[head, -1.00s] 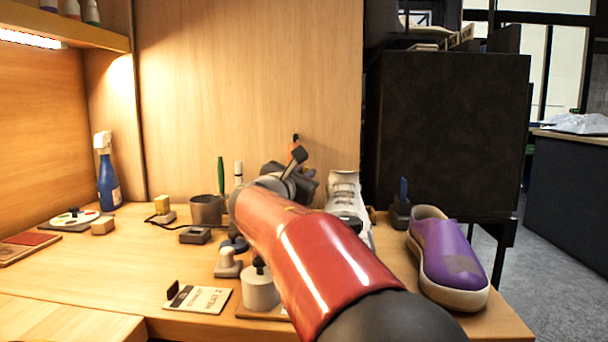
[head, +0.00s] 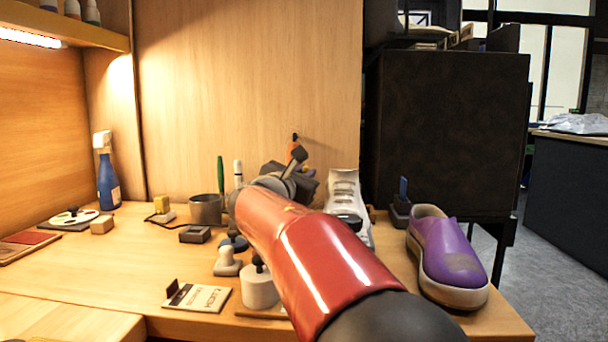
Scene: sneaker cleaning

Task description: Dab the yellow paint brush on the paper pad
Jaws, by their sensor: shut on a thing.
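My gripper (head: 300,182) is at the back of the desk, beyond my red arm, in the head view. My arm hides most of it, and its fingertips are not clear. The rest of the brush is hidden. A pale sheet with dark print, possibly the paper pad (head: 205,298), lies near the front edge, left of my arm and well apart from my gripper. I cannot tell whether the brush touches anything.
A white sneaker (head: 344,190) stands right of my gripper, and a purple shoe (head: 455,262) at the desk's right end. A metal cup (head: 206,210), a stamp (head: 227,262) and a white jar (head: 260,290) stand left of my arm.

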